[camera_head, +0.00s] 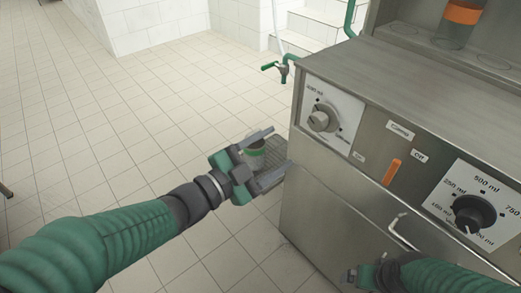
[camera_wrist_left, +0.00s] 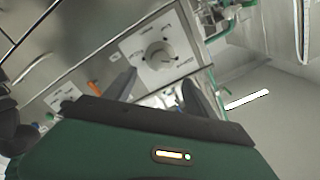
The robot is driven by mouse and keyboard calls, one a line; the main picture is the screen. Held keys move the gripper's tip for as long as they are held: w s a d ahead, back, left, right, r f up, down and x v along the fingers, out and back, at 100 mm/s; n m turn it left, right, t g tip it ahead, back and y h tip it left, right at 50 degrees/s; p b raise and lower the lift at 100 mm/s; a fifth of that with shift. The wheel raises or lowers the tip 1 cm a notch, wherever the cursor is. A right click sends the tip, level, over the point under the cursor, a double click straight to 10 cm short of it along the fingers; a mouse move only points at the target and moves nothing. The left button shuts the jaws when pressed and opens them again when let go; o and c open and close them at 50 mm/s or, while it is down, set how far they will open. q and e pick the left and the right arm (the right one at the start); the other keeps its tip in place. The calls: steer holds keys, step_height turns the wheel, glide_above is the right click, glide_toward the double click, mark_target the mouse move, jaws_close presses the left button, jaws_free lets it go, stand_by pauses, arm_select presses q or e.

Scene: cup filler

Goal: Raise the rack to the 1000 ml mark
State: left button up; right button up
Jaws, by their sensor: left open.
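My left gripper (camera_head: 278,152) is open, left of the machine's front corner, apart from the panel.
The steel machine (camera_head: 350,190) fills the right side. Its front carries an orange lever (camera_head: 392,172), a dark volume knob (camera_head: 474,213) and a bent metal handle (camera_head: 402,232). A green-handled tap (camera_head: 282,68) stands behind.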

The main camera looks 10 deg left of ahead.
arm_select(q)
steer(key=b+v, duration=0.3)
steer(key=v, duration=0.1)
steer(key=shift+d+f+b, duration=0.1)
steer(key=shift+b, duration=0.3)
